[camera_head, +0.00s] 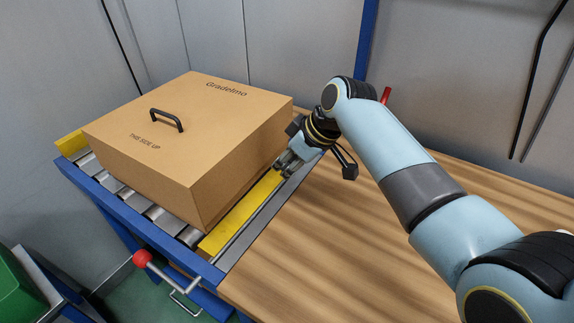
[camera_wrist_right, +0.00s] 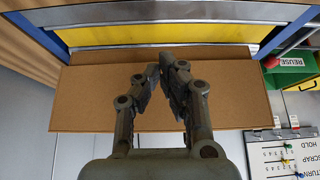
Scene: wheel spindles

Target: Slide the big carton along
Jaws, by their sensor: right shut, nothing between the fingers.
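The big carton (camera_head: 150,150) is a brown box with a black handle on top and the printing "Gradelmo" and "THIS SIDE UP". It sits upright on a roller conveyor with a blue frame (camera_head: 125,212). My right gripper (camera_head: 279,167) is shut and empty at the carton's right side, low, above the yellow strip. I cannot tell whether its fingertips touch the carton. In the right wrist view the closed fingers (camera_wrist_right: 165,72) lie in front of the carton's brown side (camera_wrist_right: 90,100). My left gripper is not in view.
A yellow strip (camera_head: 240,216) runs along the conveyor's near right edge. A wooden table (camera_head: 300,245) adjoins it and is mostly clear. A red-knobbed lever (camera_head: 142,258) stands at the front. A green bin (camera_wrist_right: 288,68) and a marked board (camera_wrist_right: 280,155) show in the wrist view.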

